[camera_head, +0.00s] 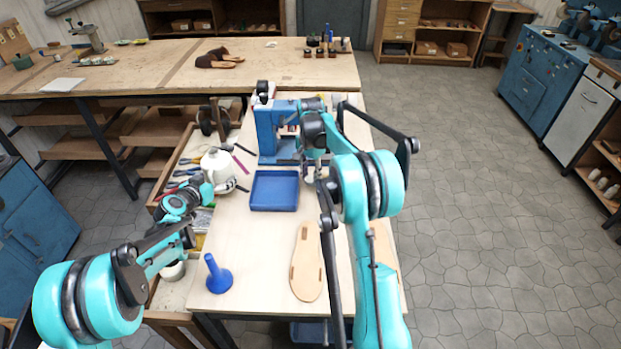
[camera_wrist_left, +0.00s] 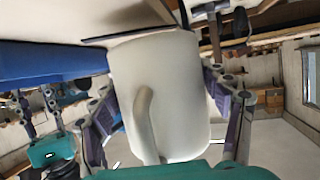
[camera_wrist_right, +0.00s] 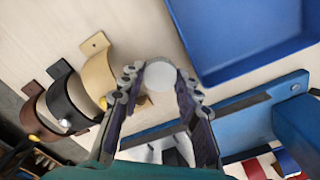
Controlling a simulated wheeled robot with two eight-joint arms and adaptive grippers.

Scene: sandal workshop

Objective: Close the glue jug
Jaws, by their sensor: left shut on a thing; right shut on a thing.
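The white glue jug (camera_head: 218,166) stands at the left side of the workbench, left of the blue tray. My left gripper (camera_head: 216,187) is shut on it. In the left wrist view the jug (camera_wrist_left: 180,75) fills the space between the fingers, its curved handle towards the camera. Its mouth cannot be made out. My right gripper (camera_head: 313,166) is right of the blue tray, low over the bench and apart from the jug. In the right wrist view its fingertips are shut on a small round white piece (camera_wrist_right: 159,75), which looks like a cap.
The blue tray (camera_head: 274,205) lies between my grippers. A blue press (camera_head: 268,135) stands behind it. A blue funnel (camera_head: 217,275) and a sandal sole (camera_head: 306,262) are at the front. Curved straps (camera_wrist_right: 98,78) lie beside my right gripper. The front middle of the bench (camera_head: 262,255) is clear.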

